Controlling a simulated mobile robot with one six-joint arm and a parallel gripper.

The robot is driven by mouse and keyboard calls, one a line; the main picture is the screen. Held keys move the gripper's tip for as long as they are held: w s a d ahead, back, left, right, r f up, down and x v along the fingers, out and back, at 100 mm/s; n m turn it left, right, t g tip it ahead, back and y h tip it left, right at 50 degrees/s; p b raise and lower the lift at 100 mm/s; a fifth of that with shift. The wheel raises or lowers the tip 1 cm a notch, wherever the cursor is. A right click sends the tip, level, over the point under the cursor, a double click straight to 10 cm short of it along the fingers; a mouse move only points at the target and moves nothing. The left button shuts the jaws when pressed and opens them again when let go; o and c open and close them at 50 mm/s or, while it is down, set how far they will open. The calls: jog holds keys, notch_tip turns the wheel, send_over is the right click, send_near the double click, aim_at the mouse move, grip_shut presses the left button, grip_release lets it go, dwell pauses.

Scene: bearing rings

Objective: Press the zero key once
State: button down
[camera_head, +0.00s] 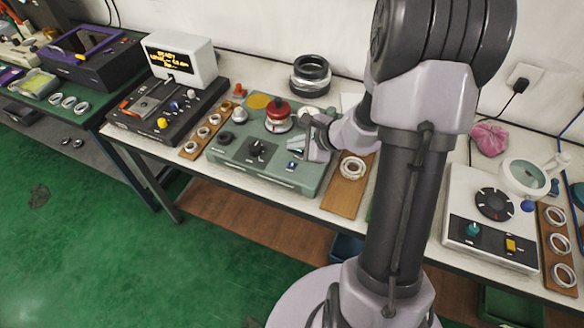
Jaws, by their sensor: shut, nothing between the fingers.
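My gripper (302,148) is at the end of my arm, above the right part of a green bench device (240,163). It is shut, with nothing seen between its fingers. A small blue key (292,166) on the front right of this device lies just below the gripper, and a gap seems to separate them. A black knob (257,150) sits left of the key. No label can be read, so I cannot tell which key is the zero key. A white display box (180,60) with yellow text stands on a black device (150,118) at the left.
A red-topped part (279,108) stands on the green device, close left of my wrist. Wooden boards with rings (352,168) flank the device. A white device (478,198) with a magnifier stands at right.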

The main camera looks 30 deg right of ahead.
jog(key=b, duration=0.3)
send_over(295, 167)
notch_tip(295, 167, down, 5)
jog(key=shift+r, duration=0.15)
jog(key=shift+f+b, duration=0.45)
jog(key=shift+b, duration=0.2)
dwell(1.0)
jog(key=shift+f+b, duration=0.45)
jog(key=shift+b, duration=0.25)
jog(key=shift+f+b, duration=0.3)
jog(key=shift+b, duration=0.15)
dwell(0.6)
jog(key=shift+r+p, duration=0.45)
jog(key=shift+r, duration=0.3)
